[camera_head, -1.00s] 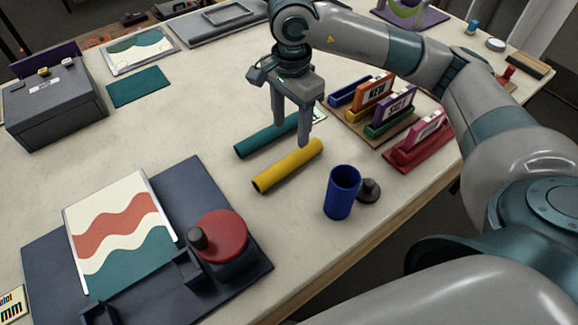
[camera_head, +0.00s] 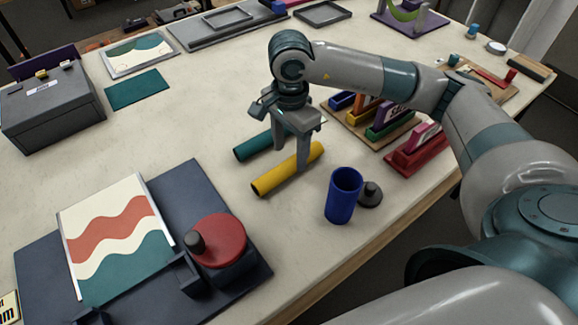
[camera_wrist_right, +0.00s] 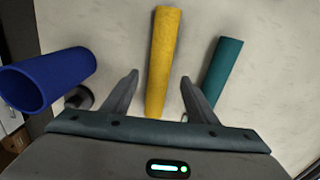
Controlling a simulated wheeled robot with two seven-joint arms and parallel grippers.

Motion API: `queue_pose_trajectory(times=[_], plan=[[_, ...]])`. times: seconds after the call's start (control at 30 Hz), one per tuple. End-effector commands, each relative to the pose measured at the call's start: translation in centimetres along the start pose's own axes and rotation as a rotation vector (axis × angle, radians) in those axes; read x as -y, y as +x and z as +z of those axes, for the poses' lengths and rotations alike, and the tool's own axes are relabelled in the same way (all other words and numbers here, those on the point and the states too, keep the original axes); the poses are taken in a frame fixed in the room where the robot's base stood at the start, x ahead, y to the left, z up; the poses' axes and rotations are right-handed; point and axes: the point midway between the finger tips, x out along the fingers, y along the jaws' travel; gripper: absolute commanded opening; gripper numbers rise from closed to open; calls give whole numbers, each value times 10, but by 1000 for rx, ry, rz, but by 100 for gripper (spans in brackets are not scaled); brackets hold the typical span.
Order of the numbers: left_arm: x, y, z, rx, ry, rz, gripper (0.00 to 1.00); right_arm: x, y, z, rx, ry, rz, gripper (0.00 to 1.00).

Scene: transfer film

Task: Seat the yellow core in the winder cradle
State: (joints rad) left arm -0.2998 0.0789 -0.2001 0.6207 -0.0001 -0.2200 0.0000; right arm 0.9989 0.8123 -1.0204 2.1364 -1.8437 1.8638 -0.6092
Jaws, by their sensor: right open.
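The yellow core (camera_head: 274,180) lies on the table in the middle of the head view. My right gripper (camera_head: 290,160) is open and points down over it, one finger on each side. In the right wrist view the yellow core (camera_wrist_right: 163,62) runs between the two open fingers (camera_wrist_right: 160,92), and neither is closed on it. The winder (camera_head: 190,282), a dark base with a red crank disc (camera_head: 219,240), stands at the front left. Its cradle (camera_head: 188,272) appears to be the dark upright brackets beside the disc. My left gripper is not in view.
A teal core (camera_head: 254,147) lies just behind the yellow one and shows in the wrist view (camera_wrist_right: 221,72). A blue core (camera_head: 343,196) stands upright to the right, beside a dark knob (camera_head: 370,193). Colored holders (camera_head: 418,152) stand further right. The table left of the yellow core is clear.

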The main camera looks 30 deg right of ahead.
Motion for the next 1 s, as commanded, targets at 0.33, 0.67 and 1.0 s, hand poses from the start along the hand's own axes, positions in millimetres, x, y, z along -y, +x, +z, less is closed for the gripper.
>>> queue_pose_trajectory(times=[0.33,0.67,1.0], plan=[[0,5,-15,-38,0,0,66,-2,38,4,1,0,0,53],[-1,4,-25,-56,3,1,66,-2,38,4,1,0,-1,53],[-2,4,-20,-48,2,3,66,-2,38,4,1,0,-1,12]])
